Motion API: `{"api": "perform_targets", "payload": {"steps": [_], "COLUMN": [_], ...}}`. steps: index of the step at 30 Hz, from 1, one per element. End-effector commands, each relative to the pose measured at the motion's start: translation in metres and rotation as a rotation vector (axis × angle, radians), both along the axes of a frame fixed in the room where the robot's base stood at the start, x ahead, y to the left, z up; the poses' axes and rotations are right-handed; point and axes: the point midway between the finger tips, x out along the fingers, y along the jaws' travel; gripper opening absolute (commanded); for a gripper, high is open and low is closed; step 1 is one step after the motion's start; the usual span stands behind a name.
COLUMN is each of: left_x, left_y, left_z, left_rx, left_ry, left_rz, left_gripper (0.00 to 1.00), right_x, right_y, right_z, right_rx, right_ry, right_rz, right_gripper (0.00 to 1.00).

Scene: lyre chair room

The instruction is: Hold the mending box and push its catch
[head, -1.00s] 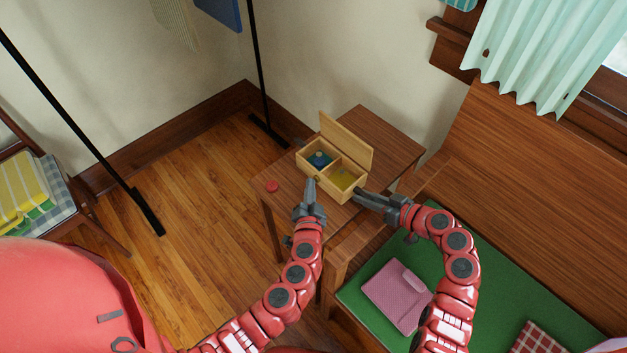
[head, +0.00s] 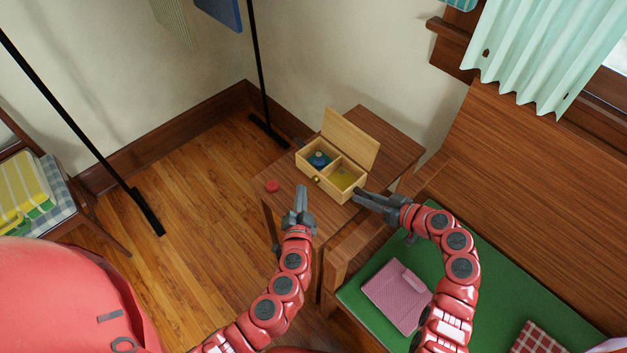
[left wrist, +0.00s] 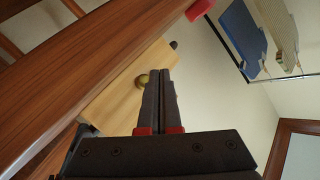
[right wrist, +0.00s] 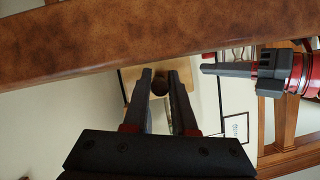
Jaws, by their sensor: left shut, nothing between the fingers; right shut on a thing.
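The mending box (head: 338,196) is a pale wooden box on the small table. Its lid (head: 350,138) stands open, tilted back. One compartment holds a blue spool-like thing (head: 319,160), the other something yellow (head: 343,178). The catch, a small brass knob (head: 316,180), is on the front; it also shows in the left wrist view (left wrist: 143,80). My left gripper (head: 301,190) is shut and empty, in front of the box and apart from the catch. My right gripper (head: 360,193) is shut on a dark round knob (right wrist: 160,87) at the box's right end.
A red disc (head: 271,186) lies on the table (head: 392,133) left of the box. A bench with a green cushion (head: 365,291) and a pink book-like thing (head: 398,294) stands at right. A black stand (head: 258,80) rises behind the table.

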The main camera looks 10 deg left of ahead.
Motion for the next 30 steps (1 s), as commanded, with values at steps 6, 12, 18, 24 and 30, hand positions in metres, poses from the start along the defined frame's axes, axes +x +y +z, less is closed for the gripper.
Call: {"api": "perform_targets", "payload": {"steps": [6, 12, 18, 24, 30], "left_x": [-0.019, -0.029, -0.029, -0.029, -0.029], "left_y": [0.015, 0.022, 0.022, 0.022, 0.022], "left_z": [-0.002, -0.001, -0.001, -0.001, -0.001], "left_rx": [0.004, 0.002, 0.001, 0.001, 0.001], "left_ry": [0.004, 0.002, 0.002, 0.002, 0.002], "left_rz": [0.002, 0.000, 0.000, 0.000, 0.000], "left_gripper": [0.00, 0.00, 0.00, 0.00, 0.00], "right_x": [0.000, 0.000, 0.000, 0.000, 0.000], "right_y": [0.000, 0.000, 0.000, 0.000, 0.000], "right_z": [0.000, 0.000, 0.000, 0.000, 0.000], "right_rx": [0.000, 0.000, 0.000, 0.000, 0.000], "right_ry": [0.000, 0.000, -0.002, -0.002, -0.001], "right_rz": [0.000, -0.001, -0.001, -0.001, -0.001], "right_gripper": [0.00, 0.00, 0.00, 0.00, 0.00]}}
